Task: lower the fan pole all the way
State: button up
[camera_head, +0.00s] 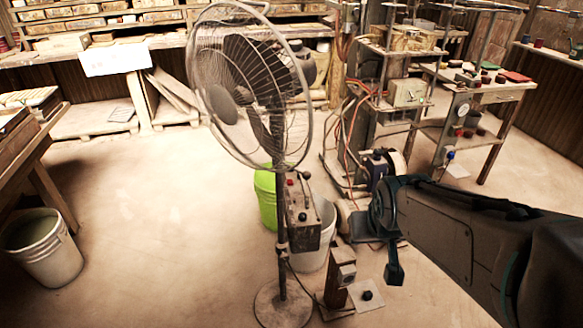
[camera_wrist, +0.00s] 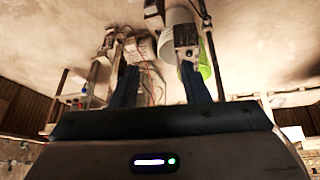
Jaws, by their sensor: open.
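The standing fan has a caged head (camera_head: 225,105) on an upright dark pole (camera_head: 279,205), which rises from a round base (camera_head: 284,308) on the floor. A darker collar (camera_head: 281,249) sits low on the pole. A grey control box (camera_head: 303,215) with a red button is beside the pole. My gripper (camera_head: 380,255) is right of the pole, apart from it. In the wrist view its two fingers (camera_wrist: 160,78) stand wide apart with nothing between them that they touch. The control box (camera_wrist: 186,33) shows beyond the fingers there.
A green bucket (camera_head: 265,197) and a white bucket (camera_head: 320,250) stand close behind the pole. A small wooden post (camera_head: 340,278) stands right of the base. Cables and a cluttered bench (camera_head: 480,92) are at the back right.

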jog(key=w+a+f+n+t+b, duration=0.25)
jog(key=w+f+t+b, duration=0.35)
jog(key=w, duration=0.6)
jog(key=n+t+y+b, duration=0.3)
jog(key=t+y+b, duration=0.1)
jog(key=y+b, duration=0.45)
send_near(281, 185)
jog(key=shift+m, duration=0.25)
jog(key=x, duration=1.1)
jog(key=shift+a, duration=0.1)
grip_shut()
